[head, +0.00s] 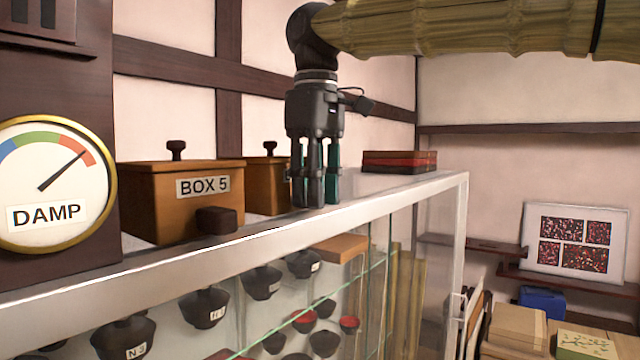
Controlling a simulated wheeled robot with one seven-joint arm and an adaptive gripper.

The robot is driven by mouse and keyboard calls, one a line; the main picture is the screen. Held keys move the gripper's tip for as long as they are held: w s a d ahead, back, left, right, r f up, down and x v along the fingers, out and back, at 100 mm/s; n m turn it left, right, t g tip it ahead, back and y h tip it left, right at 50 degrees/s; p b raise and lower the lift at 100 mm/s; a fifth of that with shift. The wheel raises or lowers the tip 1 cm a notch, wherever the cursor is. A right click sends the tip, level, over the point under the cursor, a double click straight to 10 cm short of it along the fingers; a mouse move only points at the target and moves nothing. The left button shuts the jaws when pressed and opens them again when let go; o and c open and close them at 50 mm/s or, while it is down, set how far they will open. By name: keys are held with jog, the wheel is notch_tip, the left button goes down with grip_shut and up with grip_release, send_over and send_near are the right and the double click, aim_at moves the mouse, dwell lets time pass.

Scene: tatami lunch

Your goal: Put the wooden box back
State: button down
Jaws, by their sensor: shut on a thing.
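A wooden box labelled BOX 5 (167,197), with a dark knob on its lid, stands on the cabinet top at the left in the head view. A second wooden box (266,190) with a similar knob stands behind it, partly hidden by it. My gripper (318,203) points straight down just right of the second box, its fingertips close to the cabinet's top edge. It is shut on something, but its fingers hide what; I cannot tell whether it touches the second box.
The cabinet (300,230) has a pale top frame and holds several dark labelled bowls. A small dark block (217,220) is in front of BOX 5. A damp gauge (48,185) stands at left. Flat dark-and-red boxes (399,162) lie at right on top. Cartons (517,326) are lower right.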

jog(key=shift+s+a, duration=0.1)
jog(key=c, duration=1.2)
grip_release()
jog(key=shift+f, duration=0.1)
notch_tip(320, 180, up, 12)
jog(key=b, duration=0.3)
jog(key=shift+b, duration=0.3)
